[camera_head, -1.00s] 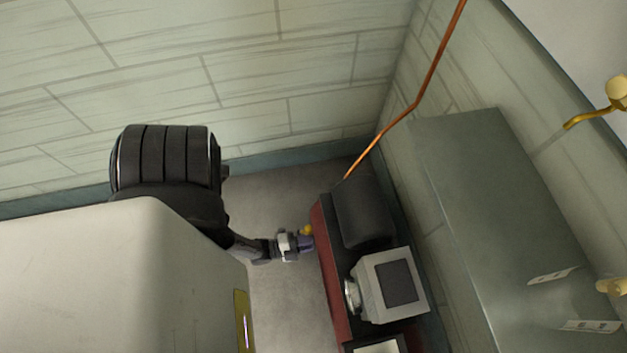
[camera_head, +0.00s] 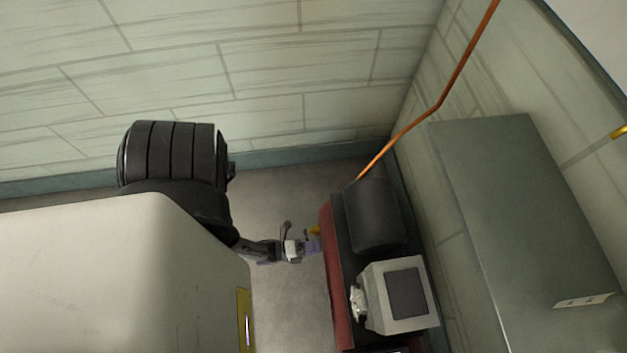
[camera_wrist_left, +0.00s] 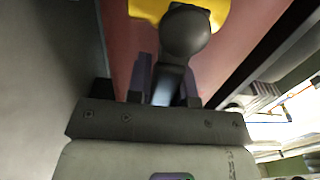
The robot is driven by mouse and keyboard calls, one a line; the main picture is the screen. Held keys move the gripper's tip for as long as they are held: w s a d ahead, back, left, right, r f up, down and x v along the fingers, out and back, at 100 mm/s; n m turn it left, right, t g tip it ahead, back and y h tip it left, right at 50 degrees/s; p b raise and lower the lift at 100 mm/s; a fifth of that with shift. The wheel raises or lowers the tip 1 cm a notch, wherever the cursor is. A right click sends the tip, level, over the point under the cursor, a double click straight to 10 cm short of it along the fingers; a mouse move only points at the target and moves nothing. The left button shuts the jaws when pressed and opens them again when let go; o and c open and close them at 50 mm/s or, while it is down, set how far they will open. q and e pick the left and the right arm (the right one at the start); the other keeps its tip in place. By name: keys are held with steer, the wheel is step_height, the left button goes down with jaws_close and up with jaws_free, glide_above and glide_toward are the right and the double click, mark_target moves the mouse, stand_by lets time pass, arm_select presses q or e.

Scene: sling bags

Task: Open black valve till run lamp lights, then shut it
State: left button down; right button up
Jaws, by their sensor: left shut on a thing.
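The black valve (camera_wrist_left: 187,35) shows in the left wrist view as a rounded dark knob with a stem, in front of a yellow piece (camera_wrist_left: 150,8) on a red surface (camera_wrist_left: 119,40). My left gripper (camera_wrist_left: 167,84) has its purple fingers on either side of the dark stem and is shut on the valve. In the head view, my left gripper (camera_head: 312,245) is at the red side of the machine (camera_head: 335,275), with a bit of yellow (camera_head: 315,230) just above it. The valve's dark part is too small to make out there. I cannot identify a run lamp. My right gripper is not in view.
A black cylinder (camera_head: 372,217) and a pale box with a dark panel (camera_head: 407,292) sit on the machine. A copper pipe (camera_head: 445,95) rises behind. A grey cabinet (camera_head: 525,210) is on the right wall. Bare floor (camera_head: 280,310) lies left of the machine.

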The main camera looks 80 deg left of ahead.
arm_select(q)
steer(key=shift+f, duration=0.1)
steer(key=c, duration=1)
jaws_free()
steer(key=shift+s, duration=0.1)
steer(key=s, duration=1.3)
steer(key=shift+s+a, duration=0.25)
steer(key=shift+s, duration=0.15)
